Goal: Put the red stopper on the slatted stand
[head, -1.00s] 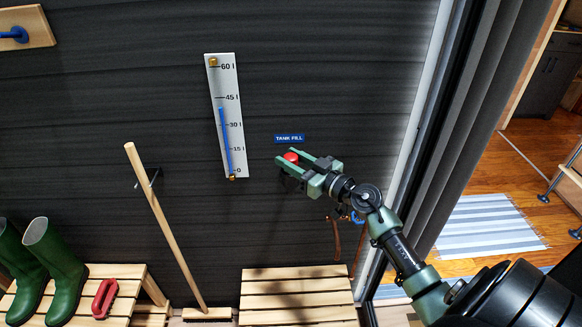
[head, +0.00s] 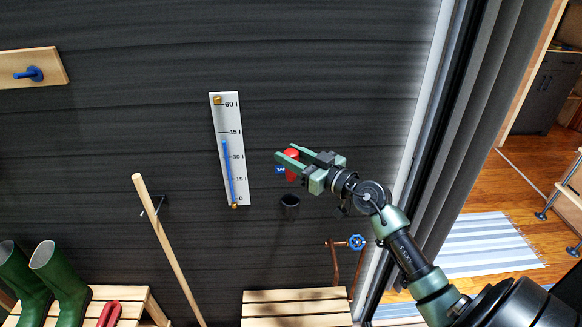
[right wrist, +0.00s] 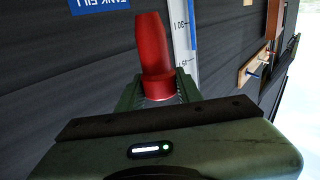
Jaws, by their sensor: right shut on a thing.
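The red stopper (head: 292,172) is held between the fingers of my right gripper (head: 286,153), in front of the dark wall. In the right wrist view the stopper (right wrist: 153,50) sticks out beyond the jaws (right wrist: 157,90), its lower end between them. A black round fill port (head: 289,207) on the wall is open below the stopper, which is clear of it. A slatted wooden stand (head: 297,308) is low at the bottom centre, its top bare where it shows. My left gripper is not in view.
A white gauge (head: 228,150) and a partly hidden blue label (head: 280,170) are on the wall. A blue valve (head: 356,242) on copper pipes stands right of the stand. A broom (head: 165,245) leans left. Green boots (head: 60,280) and a red handle-like object (head: 109,314) are on another slatted bench.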

